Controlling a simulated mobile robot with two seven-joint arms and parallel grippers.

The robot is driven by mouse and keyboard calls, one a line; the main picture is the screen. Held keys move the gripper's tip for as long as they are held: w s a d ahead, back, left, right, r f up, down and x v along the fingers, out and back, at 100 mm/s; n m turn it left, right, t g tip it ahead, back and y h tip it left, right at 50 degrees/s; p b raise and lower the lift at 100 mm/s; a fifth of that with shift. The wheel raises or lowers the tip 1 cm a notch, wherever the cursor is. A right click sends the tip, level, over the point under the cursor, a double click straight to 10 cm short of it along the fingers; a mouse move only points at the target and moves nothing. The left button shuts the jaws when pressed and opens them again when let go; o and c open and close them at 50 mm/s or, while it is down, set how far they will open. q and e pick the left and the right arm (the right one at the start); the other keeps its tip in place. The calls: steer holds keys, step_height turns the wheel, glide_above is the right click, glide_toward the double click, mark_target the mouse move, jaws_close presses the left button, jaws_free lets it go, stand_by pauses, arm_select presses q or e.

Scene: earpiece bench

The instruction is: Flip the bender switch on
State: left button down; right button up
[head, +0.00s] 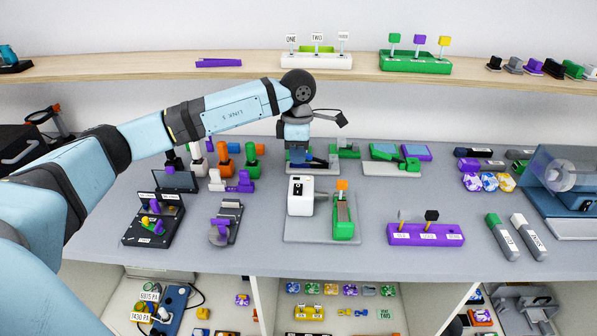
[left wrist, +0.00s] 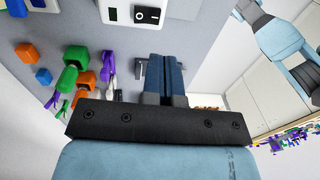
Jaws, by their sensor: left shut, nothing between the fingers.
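The bender's white box (head: 300,197) stands on a grey plate near the middle of the bench. It carries a black rocker switch (head: 296,187), which also shows at the top of the left wrist view (left wrist: 147,14). I cannot tell which way the rocker is set. Beside the box is a green part (head: 343,218) with an orange block on top. My left gripper (head: 299,163) is behind the box, apart from the switch. In the left wrist view its blue fingers (left wrist: 166,72) are together and empty.
Green and orange parts (head: 251,157) stand left of my gripper, and a blue and green device (head: 392,158) to its right. A purple block with levers (head: 426,235) is at the front right. The bench front between the plate and this block is clear.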

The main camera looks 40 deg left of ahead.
arm_select(q)
step_height(320, 180, up, 4)
steer(key=shift+s+r, duration=0.15)
steer(key=shift+r, duration=0.1)
stand_by(0.5)
